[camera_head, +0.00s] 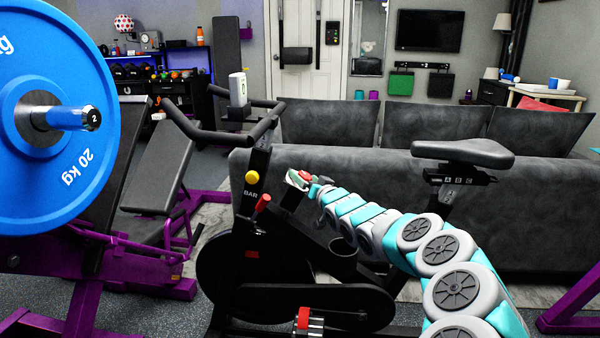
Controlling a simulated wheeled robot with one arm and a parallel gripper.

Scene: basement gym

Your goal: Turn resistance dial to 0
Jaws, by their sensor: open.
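The black exercise bike (285,290) stands in the middle of the head view, with a black post at its front. A red knob (304,175), which looks like the resistance dial, sits at the top of a short black piece on the bike frame. My gripper (300,181) is at this knob, at the far end of my teal and grey arm, and is open. Its fingers are small and partly merge with the knob, so contact cannot be told. The dial's markings and setting cannot be read.
A yellow knob (252,177) and a red lever (263,203) are on the front post, left of my gripper. The handlebars (225,133) are above and the bike seat (463,152) is to the right. A grey sofa (400,200) stands behind; a blue weight plate (50,185) fills the left.

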